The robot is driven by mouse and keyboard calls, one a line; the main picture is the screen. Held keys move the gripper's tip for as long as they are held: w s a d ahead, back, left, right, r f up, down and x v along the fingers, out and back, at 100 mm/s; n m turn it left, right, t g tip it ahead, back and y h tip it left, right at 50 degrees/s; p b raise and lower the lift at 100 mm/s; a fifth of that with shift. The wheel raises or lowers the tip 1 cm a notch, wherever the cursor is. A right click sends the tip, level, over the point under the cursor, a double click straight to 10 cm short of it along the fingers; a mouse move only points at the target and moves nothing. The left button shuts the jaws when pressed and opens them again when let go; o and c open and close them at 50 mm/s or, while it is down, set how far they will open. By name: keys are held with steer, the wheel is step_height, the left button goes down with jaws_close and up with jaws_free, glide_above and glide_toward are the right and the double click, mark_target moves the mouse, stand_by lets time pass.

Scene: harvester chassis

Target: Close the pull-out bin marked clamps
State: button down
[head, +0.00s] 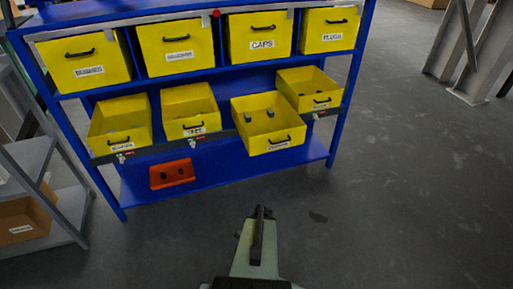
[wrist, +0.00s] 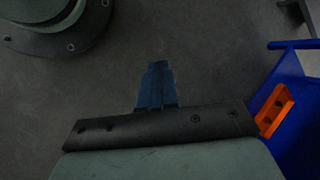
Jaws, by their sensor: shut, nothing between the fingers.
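The clamps bin looks to be the yellow pull-out bin (head: 253,143) third from the left in the lower row; its front label is too small to read surely. It sticks out farther than its neighbours, with a black handle on the front and a few small dark objects inside. My gripper (head: 261,211) is in front of the rack, low in the head view, apart from the bin. Its fingers are shut and empty, and they also show in the wrist view (wrist: 155,68) over bare floor. The bin is not in the wrist view.
The blue rack (head: 225,185) holds four other yellow bins above and three beside. An orange tray (head: 172,174) sits on its bottom shelf and shows in the wrist view (wrist: 274,110). A grey shelf (head: 30,160) stands left. Floor in front and right is clear.

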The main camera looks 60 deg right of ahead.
steer(key=w+d+r+m+t+h, duration=0.3)
steer(key=d+r+m+t+h, duration=0.15)
steer(key=d+r+m, duration=0.4)
steer(key=w+d+r+m+t+h, duration=0.35)
steer(key=d+r+m+t, duration=0.2)
steer(key=d, duration=0.55)
steer(key=m+h, duration=1)
steer(key=m, duration=0.5)
glide_toward(254, 140)
steer(key=shift+g, duration=0.4)
steer(key=x, duration=0.7)
steer(key=shift+a+r, duration=0.1)
steer(key=shift+r, duration=0.05)
steer(key=x, duration=2.3)
steer(key=shift+w+d+f, duration=0.2)
steer(key=shift+w+f, duration=0.2)
steer(key=shift+f, duration=0.05)
steer(key=shift+x, duration=1.05)
